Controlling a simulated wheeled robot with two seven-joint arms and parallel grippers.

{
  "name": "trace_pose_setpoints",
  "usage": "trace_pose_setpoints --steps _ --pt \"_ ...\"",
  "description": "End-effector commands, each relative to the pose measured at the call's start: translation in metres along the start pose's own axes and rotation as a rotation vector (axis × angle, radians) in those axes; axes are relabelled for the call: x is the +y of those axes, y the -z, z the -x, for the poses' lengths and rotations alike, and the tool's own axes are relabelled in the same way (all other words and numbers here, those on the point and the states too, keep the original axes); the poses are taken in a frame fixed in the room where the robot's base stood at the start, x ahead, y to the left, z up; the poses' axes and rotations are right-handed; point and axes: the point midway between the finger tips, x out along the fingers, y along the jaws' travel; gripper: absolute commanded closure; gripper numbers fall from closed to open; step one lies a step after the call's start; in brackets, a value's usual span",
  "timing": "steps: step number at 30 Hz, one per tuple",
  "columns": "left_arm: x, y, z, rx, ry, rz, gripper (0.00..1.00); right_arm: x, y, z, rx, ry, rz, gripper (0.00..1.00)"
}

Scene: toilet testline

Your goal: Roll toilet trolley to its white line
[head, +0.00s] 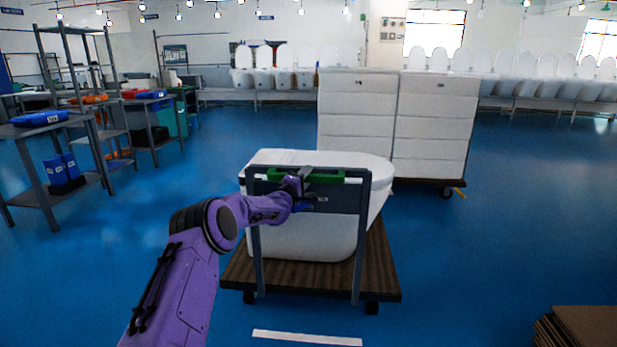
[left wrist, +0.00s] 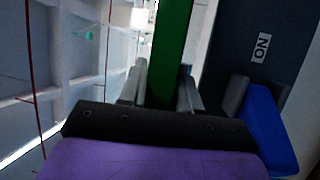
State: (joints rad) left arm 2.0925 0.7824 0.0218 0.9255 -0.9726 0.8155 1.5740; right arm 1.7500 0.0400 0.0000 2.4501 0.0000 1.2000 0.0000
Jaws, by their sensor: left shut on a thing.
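The toilet trolley (head: 310,275) is a brown wooden platform on casters with a grey push frame. A white toilet (head: 315,235) stands on it. A green handle bar (head: 328,176) runs across the top of the frame. My left gripper (head: 300,183) is at the left part of this bar and shut on it. In the left wrist view the green bar (left wrist: 167,50) passes between the two fingers (left wrist: 162,88). A white line (head: 307,338) lies on the blue floor in front of the trolley's near edge, with a strip of floor between them. My right gripper is not in view.
Stacked white boxes (head: 357,110) on another trolley stand behind to the right. Grey shelves and tables (head: 60,150) with bins are at the left. A brown stack (head: 580,328) is at the lower right.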

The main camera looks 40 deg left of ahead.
Motion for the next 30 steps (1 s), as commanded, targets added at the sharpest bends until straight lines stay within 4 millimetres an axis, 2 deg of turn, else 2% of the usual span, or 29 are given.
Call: trace_pose_setpoints --steps 5,6,7,15,19,23,30 --pt "-0.005 0.0 0.002 -0.001 0.01 -0.003 1.0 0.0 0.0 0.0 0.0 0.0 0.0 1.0" --pt "-0.005 0.0 0.002 -0.001 0.01 -0.003 0.55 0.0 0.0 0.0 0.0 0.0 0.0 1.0" --pt "-0.005 0.001 0.002 -0.001 0.009 -0.002 0.47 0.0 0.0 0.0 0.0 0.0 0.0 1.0" --pt "-0.001 0.001 0.002 0.0 0.003 -0.001 0.47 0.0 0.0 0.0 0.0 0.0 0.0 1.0" --pt "0.001 0.002 0.009 0.001 0.002 0.001 0.47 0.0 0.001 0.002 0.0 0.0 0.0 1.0" --pt "0.002 0.001 0.03 0.001 0.002 0.008 0.47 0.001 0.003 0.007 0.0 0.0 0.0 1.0" --pt "0.001 0.001 0.083 0.001 0.004 0.005 0.47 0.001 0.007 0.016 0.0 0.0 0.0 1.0"
